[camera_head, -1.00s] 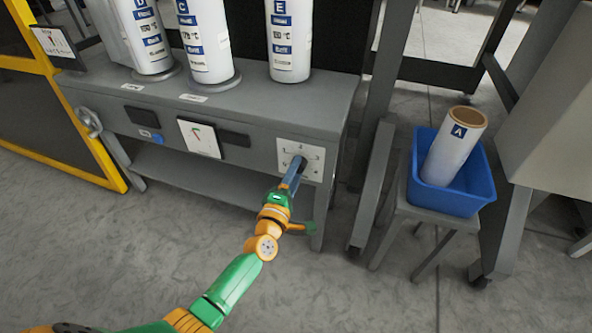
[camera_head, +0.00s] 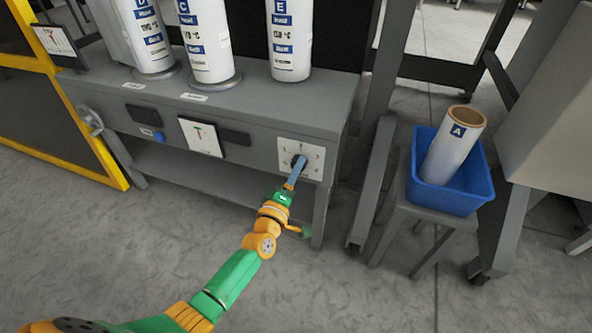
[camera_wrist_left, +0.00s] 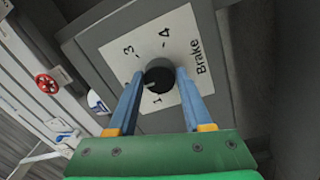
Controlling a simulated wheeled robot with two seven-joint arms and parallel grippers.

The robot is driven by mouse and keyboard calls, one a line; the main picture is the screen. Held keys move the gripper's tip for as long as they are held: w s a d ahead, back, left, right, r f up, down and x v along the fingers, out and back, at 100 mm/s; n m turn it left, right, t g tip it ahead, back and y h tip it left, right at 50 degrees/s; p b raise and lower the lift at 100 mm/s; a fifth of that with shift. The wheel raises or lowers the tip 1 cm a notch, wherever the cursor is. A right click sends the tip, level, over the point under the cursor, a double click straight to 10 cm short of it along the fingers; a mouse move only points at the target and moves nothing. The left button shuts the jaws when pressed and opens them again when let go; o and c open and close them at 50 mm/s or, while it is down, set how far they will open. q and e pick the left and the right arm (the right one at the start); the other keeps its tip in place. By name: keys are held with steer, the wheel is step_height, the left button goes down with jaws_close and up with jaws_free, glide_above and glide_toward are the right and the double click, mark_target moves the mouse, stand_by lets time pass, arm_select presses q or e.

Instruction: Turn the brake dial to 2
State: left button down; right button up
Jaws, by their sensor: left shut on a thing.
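The brake dial is a round black knob (camera_wrist_left: 158,77) on a white plate (camera_wrist_left: 121,62) printed "Brake" with the figures 1, 3 and 4 showing. The figure 2 is not visible; a finger covers part of the plate's left side. A small pale mark shows on the knob's lower left; its exact setting is unclear. In the head view the dial plate (camera_head: 315,152) is on the right front of the grey bench. My left gripper (camera_head: 298,165) is shut on the knob, with one blue finger on each side in the wrist view (camera_wrist_left: 160,74). My right gripper is out of view.
The grey bench (camera_head: 262,107) carries white rolls, including one labelled E (camera_head: 290,45). A blue bin (camera_head: 450,196) with roll A (camera_head: 453,146) stands on a stool to the right. A handwheel (camera_head: 90,121) is at the bench's left end. Floor before the bench is clear.

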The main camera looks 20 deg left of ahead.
arm_select(q)
steer(key=shift+f, duration=0.1)
steer(key=shift+c, duration=1.6)
jaws_free()
steer(key=s+p, duration=0.2)
steer(key=s, duration=0.5)
steer(key=shift+a, duration=0.2)
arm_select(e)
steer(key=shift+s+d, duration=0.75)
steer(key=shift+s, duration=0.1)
arm_select(q)
steer(key=shift+s+f, duration=0.1)
